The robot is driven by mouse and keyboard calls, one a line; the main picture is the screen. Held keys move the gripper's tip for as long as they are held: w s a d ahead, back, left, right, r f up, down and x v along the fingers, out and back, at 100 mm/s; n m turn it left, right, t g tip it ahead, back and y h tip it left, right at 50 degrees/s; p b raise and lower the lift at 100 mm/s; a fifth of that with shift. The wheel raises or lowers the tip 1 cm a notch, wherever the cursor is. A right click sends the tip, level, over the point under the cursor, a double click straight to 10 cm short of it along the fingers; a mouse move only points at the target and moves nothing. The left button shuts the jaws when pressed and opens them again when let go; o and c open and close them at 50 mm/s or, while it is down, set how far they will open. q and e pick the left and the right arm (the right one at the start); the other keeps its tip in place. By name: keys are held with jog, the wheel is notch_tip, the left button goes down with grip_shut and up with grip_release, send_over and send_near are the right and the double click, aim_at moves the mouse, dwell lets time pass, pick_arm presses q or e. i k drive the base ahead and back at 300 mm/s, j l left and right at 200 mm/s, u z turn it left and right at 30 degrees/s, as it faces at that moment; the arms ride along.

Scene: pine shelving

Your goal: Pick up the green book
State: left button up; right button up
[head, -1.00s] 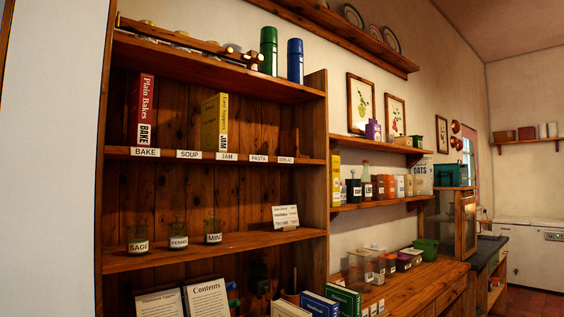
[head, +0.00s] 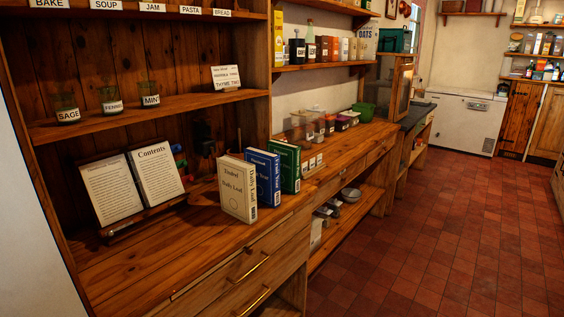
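The green book (head: 285,166) stands upright on the wooden counter, at the right end of a row of three books. The blue book (head: 262,176) stands just left of it, and the cream book (head: 238,188) stands left of that, nearest to me. The green book's lower left part is hidden behind the blue one. Neither of my grippers shows in the head view.
An open book (head: 135,180) rests on a stand at the counter's left. Small jars (head: 308,162) and containers sit behind the green book. The counter (head: 190,240) in front of the books is clear. Drawers with brass handles (head: 250,268) are below; the red tiled floor (head: 400,260) is open.

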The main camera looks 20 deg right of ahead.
aim_at(290, 154)
jog(key=i+l+u, duration=0.1)
jog(key=l+u, duration=0.3)
jog(key=i+l+u, duration=0.1)
jog(key=l+u, duration=0.2)
jog(key=u, duration=0.15)
jog(key=l+u, duration=0.4)
